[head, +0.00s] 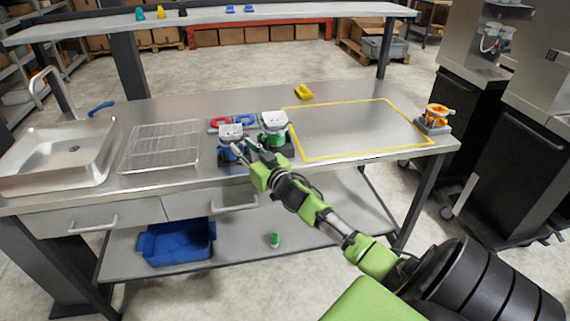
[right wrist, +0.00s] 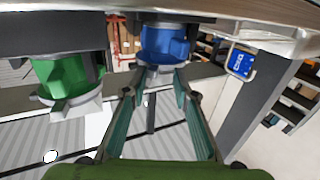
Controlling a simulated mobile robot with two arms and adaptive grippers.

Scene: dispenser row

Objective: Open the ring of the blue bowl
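The blue bowl (head: 227,152) stands on a dark base near the table's front edge, with a pale grey-white ring part on top; my gripper partly hides it. My left gripper is not in view.
A green bowl (head: 275,141) with a pale top stands close right of the blue one. A red part (head: 220,122) lies behind. A wire rack (head: 160,147) and sink (head: 60,155) are left. The yellow-outlined area (head: 350,128) is clear; an orange device (head: 436,118) stands at the right.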

